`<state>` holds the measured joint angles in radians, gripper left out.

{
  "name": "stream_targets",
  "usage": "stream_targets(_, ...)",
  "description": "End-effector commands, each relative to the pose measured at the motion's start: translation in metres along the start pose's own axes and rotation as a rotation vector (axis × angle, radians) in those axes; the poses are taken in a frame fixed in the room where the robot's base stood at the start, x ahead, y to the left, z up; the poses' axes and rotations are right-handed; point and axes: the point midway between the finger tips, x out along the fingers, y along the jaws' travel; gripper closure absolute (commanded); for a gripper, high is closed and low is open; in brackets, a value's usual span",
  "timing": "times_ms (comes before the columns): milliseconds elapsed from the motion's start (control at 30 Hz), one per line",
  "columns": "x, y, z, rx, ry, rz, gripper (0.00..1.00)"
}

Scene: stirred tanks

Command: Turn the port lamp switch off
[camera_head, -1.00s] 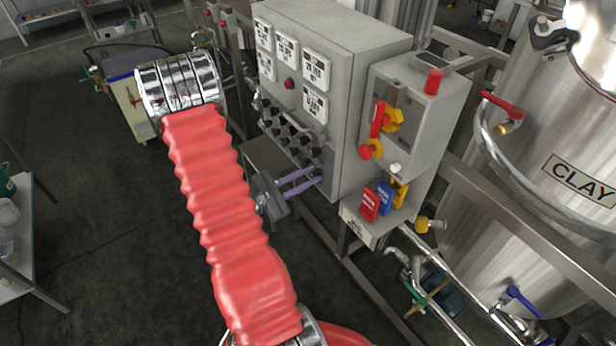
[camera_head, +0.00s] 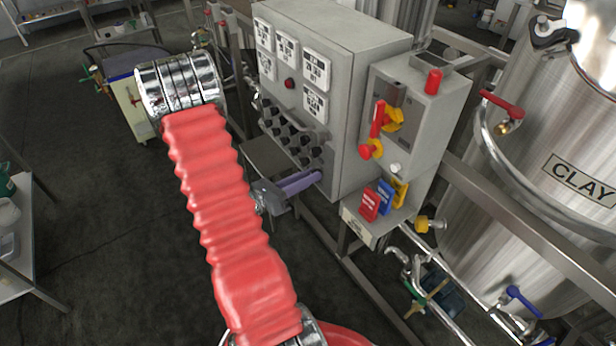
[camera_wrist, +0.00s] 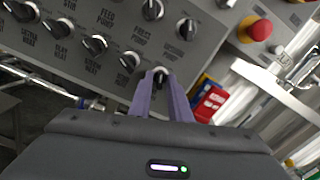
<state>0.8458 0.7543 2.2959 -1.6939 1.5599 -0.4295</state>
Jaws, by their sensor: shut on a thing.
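My gripper (camera_head: 316,175) reaches the lower right corner of the front of the grey control panel (camera_head: 375,60). In the wrist view, its two purple fingers (camera_wrist: 162,80) are shut on a black rotary switch (camera_wrist: 160,74) in the panel's lowest row. The fingers cover most of this switch, and its label is hidden, so I cannot read whether it is the port lamp switch. Its pointer direction is also unclear. In the head view the fingers hide the switch.
Other rotary switches sit close by, including the neighbouring one (camera_wrist: 129,60) on the left. A red mushroom button (camera_wrist: 256,29) is at upper right. Red and blue tags (camera_head: 370,205) hang right of the panel. A steel frame and the CLAY tank (camera_head: 575,150) stand further right.

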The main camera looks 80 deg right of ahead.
Motion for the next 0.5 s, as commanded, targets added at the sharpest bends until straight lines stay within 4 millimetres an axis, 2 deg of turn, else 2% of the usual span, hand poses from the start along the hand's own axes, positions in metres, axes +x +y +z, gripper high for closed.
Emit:
stream_targets(200, -0.0004, -0.0007, -0.0014, -0.131, 0.002, 0.0, 1.0)
stream_targets(500, -0.0003, -0.0004, -0.0014, -0.201, 0.002, 0.0, 1.0)
